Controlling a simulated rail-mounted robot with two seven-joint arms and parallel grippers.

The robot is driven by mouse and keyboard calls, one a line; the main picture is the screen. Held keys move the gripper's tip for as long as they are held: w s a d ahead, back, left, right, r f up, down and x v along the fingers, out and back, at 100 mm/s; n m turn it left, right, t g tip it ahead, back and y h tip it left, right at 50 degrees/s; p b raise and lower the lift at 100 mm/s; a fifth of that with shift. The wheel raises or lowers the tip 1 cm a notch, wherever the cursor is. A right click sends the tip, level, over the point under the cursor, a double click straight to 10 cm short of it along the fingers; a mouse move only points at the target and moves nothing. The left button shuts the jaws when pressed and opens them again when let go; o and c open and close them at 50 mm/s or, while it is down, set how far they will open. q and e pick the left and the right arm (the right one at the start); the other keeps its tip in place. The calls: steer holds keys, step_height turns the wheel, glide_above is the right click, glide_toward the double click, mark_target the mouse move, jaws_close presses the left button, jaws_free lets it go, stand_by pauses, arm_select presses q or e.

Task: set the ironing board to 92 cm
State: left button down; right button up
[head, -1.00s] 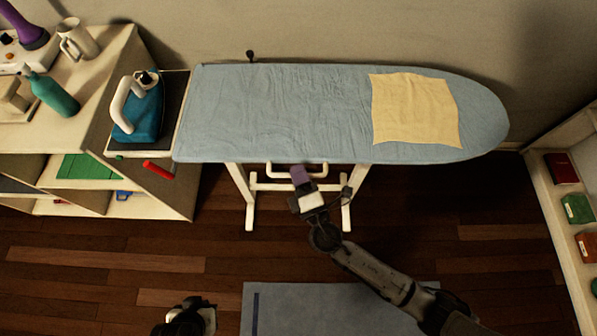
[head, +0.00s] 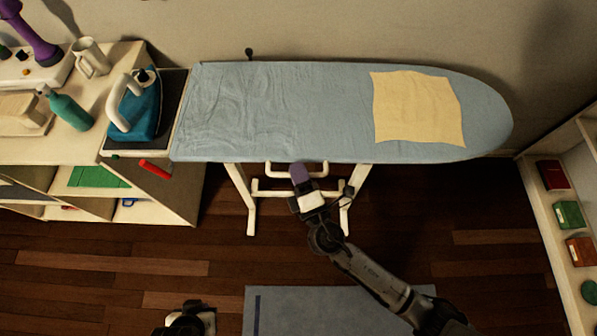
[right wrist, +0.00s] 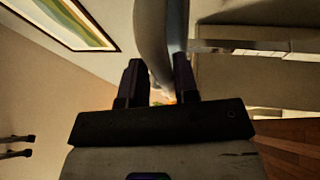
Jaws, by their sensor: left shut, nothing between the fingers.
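The ironing board (head: 270,110) has a pale blue cover and stands on white legs against the back wall. A white bar handle (head: 268,172) is under its front edge. My left gripper (head: 190,320) is low at the bottom edge, shut and empty, away from the board. I see no height scale.
A teal iron (head: 143,112) stands on the dark rest at the board's left end, with a red lever (head: 155,168) below. A yellow cloth (head: 418,108) lies on the board. Shelves flank it left (head: 160,205) and right (head: 540,205). A grey-blue mat (head: 310,315) lies on the floor.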

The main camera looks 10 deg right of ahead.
steer(key=shift+o, duration=1.3)
steer(key=shift+w, duration=0.15)
steer(key=shift+s+d+f, duration=0.1)
steer(key=shift+s+f, duration=0.1)
steer(key=shift+s, duration=0.2)
steer(key=b+v, duration=0.3)
steer(key=v, duration=1)
steer(key=shift+r, duration=0.15)
